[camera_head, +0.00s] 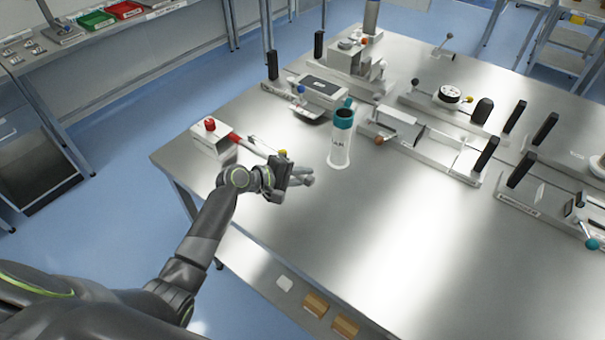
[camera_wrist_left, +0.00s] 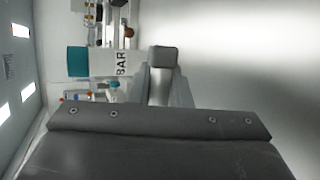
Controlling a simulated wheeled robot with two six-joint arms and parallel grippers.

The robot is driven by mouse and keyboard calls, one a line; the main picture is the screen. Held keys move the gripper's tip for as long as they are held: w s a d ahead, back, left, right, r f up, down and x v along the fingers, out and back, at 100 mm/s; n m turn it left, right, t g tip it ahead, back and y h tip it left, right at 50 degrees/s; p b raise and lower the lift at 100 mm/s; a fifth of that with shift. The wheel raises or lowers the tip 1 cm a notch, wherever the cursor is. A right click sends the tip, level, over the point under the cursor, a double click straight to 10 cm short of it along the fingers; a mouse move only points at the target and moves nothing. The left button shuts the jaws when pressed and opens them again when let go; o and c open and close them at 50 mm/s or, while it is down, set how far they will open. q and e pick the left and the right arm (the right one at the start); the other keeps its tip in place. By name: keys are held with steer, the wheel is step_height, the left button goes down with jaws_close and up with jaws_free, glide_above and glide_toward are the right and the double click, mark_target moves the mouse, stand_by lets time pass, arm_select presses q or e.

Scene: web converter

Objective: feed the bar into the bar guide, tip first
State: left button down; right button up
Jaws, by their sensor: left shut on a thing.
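My left gripper (camera_head: 301,179) is low over the near left part of the steel table, pointing right. In the left wrist view its fingers are shut on a short grey piece (camera_wrist_left: 163,58). Most of this piece is hidden, and I cannot tell whether it is the bar. A white upright tube (camera_head: 340,150) with a teal top stands just beyond the gripper, apart from it in the head view. In the left wrist view the tube (camera_wrist_left: 100,62) is labelled BAR. I cannot tell which fixture is the bar guide. My right gripper is out of view.
A white box with a red knob (camera_head: 210,125) sits at the table's left edge, behind the gripper. Several fixtures with black posts stand along the back and right, including a grey block unit (camera_head: 403,124). The table's front middle (camera_head: 400,240) is clear.

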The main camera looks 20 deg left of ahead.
mark_target(302, 199)
arm_select(q)
steer(key=shift+d+f+b, duration=0.1)
steer(key=shift+f+b, duration=0.6)
steer(key=shift+f, duration=0.2)
step_height(302, 199, down, 4)
steer(key=b, duration=0.3)
steer(key=shift+f, duration=0.15)
steer(key=a+b, duration=0.1)
steer(key=w+a+b, duration=0.1)
steer(key=a, duration=0.1)
steer(key=w+a+b, duration=0.1)
steer(key=a, duration=0.1)
steer(key=shift+a, duration=0.25)
steer(key=shift+w+a+b, duration=0.25)
steer(key=shift+a+b, duration=0.2)
steer(key=shift+a, duration=0.3)
steer(key=shift+w+a+b, duration=0.3)
steer(key=shift+a+b, duration=0.15)
steer(key=shift+a, duration=0.3)
steer(key=shift+w+a+b, duration=0.25)
steer(key=shift+a+b, duration=0.2)
steer(key=shift+a, duration=0.3)
steer(key=shift+w+a, duration=0.1)
steer(key=shift+a, duration=0.45)
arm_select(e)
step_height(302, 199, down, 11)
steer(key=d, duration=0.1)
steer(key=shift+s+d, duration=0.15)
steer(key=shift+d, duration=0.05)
